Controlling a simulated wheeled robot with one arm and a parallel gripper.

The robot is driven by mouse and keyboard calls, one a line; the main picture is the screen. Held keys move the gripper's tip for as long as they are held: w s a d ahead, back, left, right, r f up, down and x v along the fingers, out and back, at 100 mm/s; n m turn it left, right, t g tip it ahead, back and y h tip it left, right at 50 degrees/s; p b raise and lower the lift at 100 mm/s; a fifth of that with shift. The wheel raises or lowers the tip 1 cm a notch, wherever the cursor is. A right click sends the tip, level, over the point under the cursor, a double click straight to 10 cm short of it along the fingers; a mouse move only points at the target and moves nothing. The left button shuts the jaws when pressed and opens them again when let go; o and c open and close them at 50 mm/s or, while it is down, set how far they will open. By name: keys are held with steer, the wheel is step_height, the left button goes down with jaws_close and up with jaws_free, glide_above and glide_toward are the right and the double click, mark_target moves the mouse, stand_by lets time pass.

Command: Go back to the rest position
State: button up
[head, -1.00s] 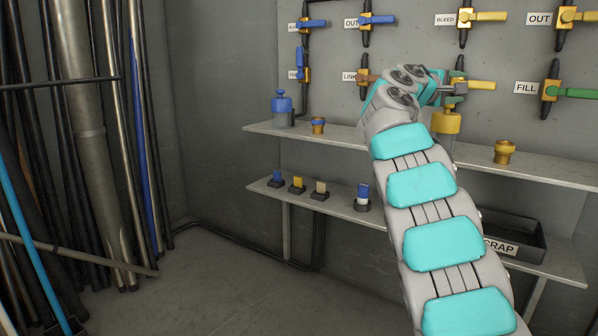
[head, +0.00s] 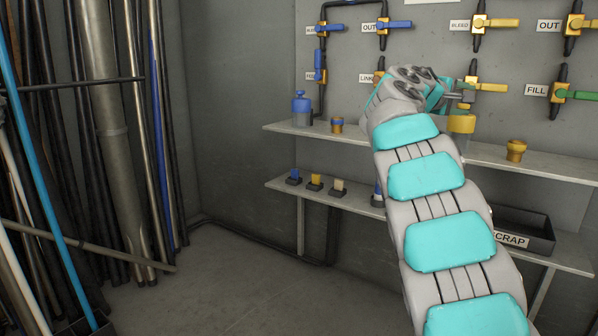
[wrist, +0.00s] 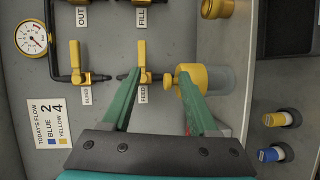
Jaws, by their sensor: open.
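My gripper (head: 464,93) is in front of the wall above the upper shelf in the head view, partly hidden by my arm. In the wrist view my gripper (wrist: 160,73) has its two green fingers apart, with nothing held between them. A yellow-capped bottle (wrist: 193,80) shows beside and partly behind the right finger; I cannot tell if they touch. In the head view this bottle (head: 461,123) stands on the upper shelf (head: 560,170), just below the gripper. A yellow-handled valve (wrist: 142,58) shows near the left fingertip.
Valves such as the green-handled one (head: 575,95) line the wall. A blue bottle (head: 301,108) and brass fittings (head: 515,150) stand on the upper shelf. The lower shelf bears small plugs (head: 315,183) and a scrap bin (head: 512,240). Pipes (head: 110,140) lean at left; floor between is clear.

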steer(key=s+a+f+m+g+y+p, duration=0.1)
steer(key=s+f+m+g+y+p, duration=0.2)
steer(key=s+f, duration=0.75)
steer(key=s+a+f+m+g+y+p, duration=0.1)
steer(key=s+a+f, duration=0.6)
steer(key=s, duration=0.7)
steer(key=s+a+f+m+g+y+p, duration=0.1)
steer(key=s+a+f+g+y+p, duration=0.3)
steer(key=s+a, duration=0.5)
steer(key=s+a+f+g+y+p, duration=0.2)
steer(key=s+a+f+y, duration=0.4)
steer(key=s, duration=1.5)
step_height(320, 180, down, 4)
steer(key=shift+a+r+m+g, duration=0.15)
steer(key=shift+a+m+g, duration=0.2)
steer(key=shift+a, duration=0.55)
